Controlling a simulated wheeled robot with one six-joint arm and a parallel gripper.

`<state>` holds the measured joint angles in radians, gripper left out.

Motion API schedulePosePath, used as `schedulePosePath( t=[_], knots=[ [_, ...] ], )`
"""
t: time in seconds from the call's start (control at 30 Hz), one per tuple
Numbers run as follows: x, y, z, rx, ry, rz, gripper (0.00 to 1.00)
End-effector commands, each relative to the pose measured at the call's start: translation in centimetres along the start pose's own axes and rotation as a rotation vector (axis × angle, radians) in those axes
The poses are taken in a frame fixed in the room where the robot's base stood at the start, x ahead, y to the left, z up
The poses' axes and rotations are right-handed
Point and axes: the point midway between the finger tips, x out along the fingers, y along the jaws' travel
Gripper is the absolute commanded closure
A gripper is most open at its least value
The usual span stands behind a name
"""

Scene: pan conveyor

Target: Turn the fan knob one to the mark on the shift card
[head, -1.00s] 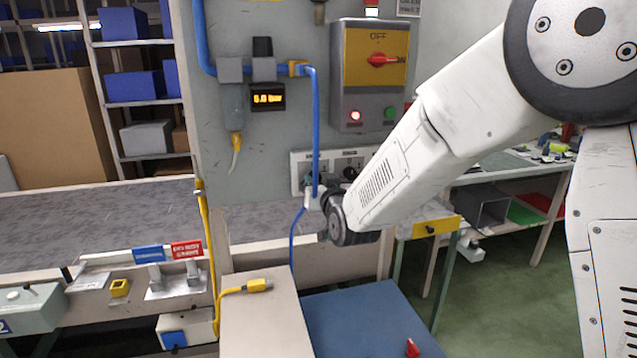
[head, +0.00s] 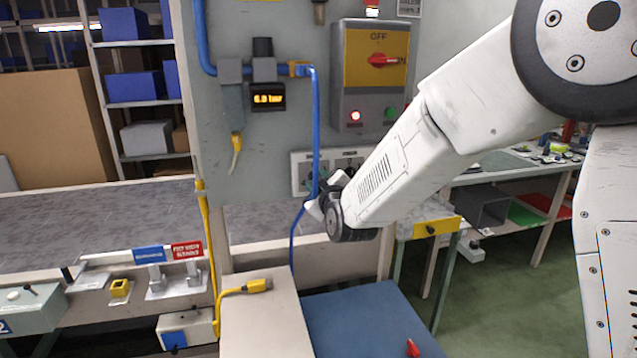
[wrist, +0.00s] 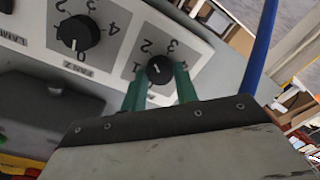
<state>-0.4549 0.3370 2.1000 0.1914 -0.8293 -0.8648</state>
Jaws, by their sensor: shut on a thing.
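A pale control plate with black numbered knobs fills the upper left of the wrist view, and its edge (head: 297,160) shows in the head view. One black knob (wrist: 159,69) sits between the green fingertips of my gripper (wrist: 160,82), which is shut on it. The numbers 1, 2 and 3 show around it, and a short white pointer is on its face; its exact setting is hard to tell. Its name label is hidden. The neighbouring knob (wrist: 78,33), marked "FAN 2", points at 0. I cannot identify the shift card.
A blue hose (head: 315,130) runs down close beside my gripper. A yellow switch box (head: 379,60) with a red handle is above. A small notice (head: 408,7) is cut off at the top. A blue-topped surface (head: 355,315) lies below, with a small red object on it.

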Motion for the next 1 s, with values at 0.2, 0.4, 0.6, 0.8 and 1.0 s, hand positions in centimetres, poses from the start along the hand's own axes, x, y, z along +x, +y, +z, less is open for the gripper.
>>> schedulePosePath(
  t=[0.2, 0.4, 0.6, 0.8, 1.0],
  knots=[
    [-0.04, -0.11, 0.04, -0.078, -0.006, -0.001, 0.93],
    [-0.04, -0.11, 0.05, -0.107, -0.008, -0.001, 0.93],
    [-0.04, -0.12, 0.05, -0.111, -0.008, -0.001, 0.93],
    [-0.04, -0.13, 0.06, -0.111, -0.008, -0.001, 0.68],
    [-0.02, -0.09, 0.03, -0.110, -0.007, 0.000, 0.49]
  ],
)
